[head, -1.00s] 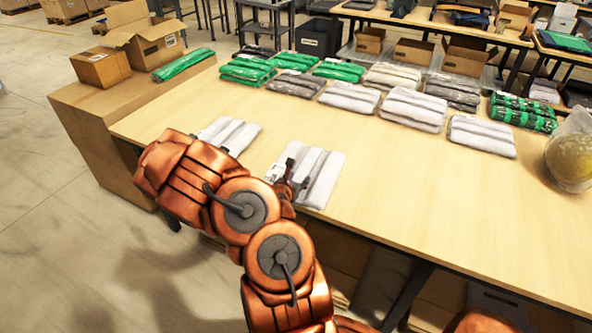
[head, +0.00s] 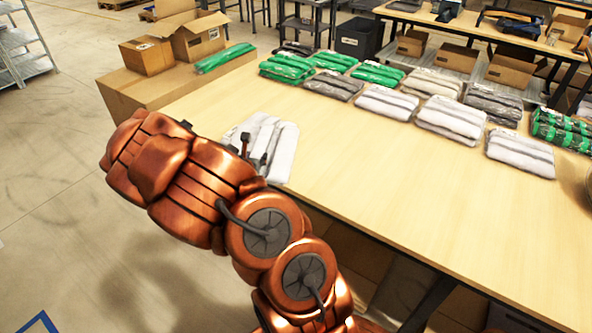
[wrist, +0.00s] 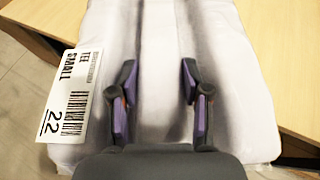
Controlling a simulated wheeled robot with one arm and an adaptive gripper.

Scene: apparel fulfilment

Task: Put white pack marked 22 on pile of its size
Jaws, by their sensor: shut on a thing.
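The white pack (wrist: 221,60) fills most of the wrist view, with grey stripes. Its label (wrist: 72,97) reads TEE, SMALL and 22. My gripper (wrist: 160,98) is shut on this pack, its two purple-padded fingers gripping the material between them. In the head view the held pack (head: 284,153) is at the table's near left edge, partly hidden by my arm.
Rows of packs line the table's far side: green (head: 286,67), grey (head: 333,85), white (head: 388,102) and others. A white pack (head: 520,153) lies at the right. Cardboard boxes (head: 147,55) and a green pack (head: 224,57) stand left. The table's middle (head: 370,160) is clear.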

